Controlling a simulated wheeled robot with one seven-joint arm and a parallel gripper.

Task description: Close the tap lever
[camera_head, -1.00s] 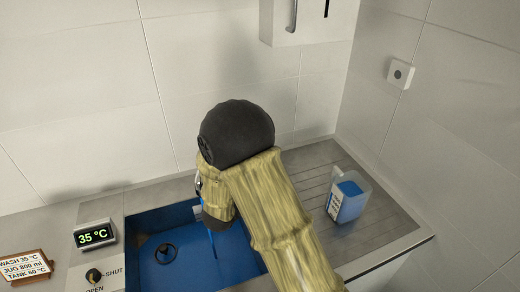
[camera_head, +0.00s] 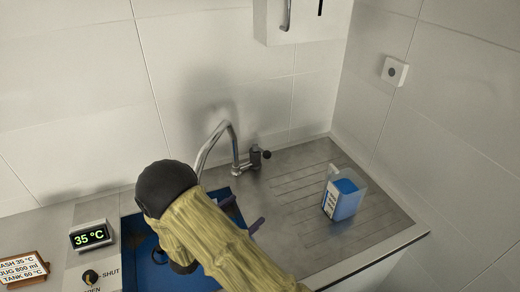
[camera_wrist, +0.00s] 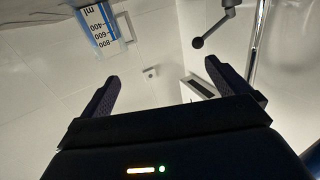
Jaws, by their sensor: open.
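The chrome tap (camera_head: 216,139) stands behind the sink, with its spout arching to the left and its outlet end hidden by my arm. Its lever (camera_head: 262,155) has a dark round knob and points right from the tap body. In the wrist view the lever (camera_wrist: 211,32) hangs at the upper right, beyond the right finger and apart from it. My gripper (camera_head: 242,214) is open and empty over the right part of the sink, in front of the lever. Both spread fingers show in the wrist view (camera_wrist: 162,70). I cannot tell whether water runs.
A jug (camera_head: 344,197) of blue liquid stands on the ribbed drainboard (camera_head: 296,205), right of the tap. The blue sink (camera_head: 140,232) is partly hidden by my arm. A 35 °C display (camera_head: 91,235), an OPEN/SHUT knob (camera_head: 91,276) and a sign (camera_head: 22,269) are at left.

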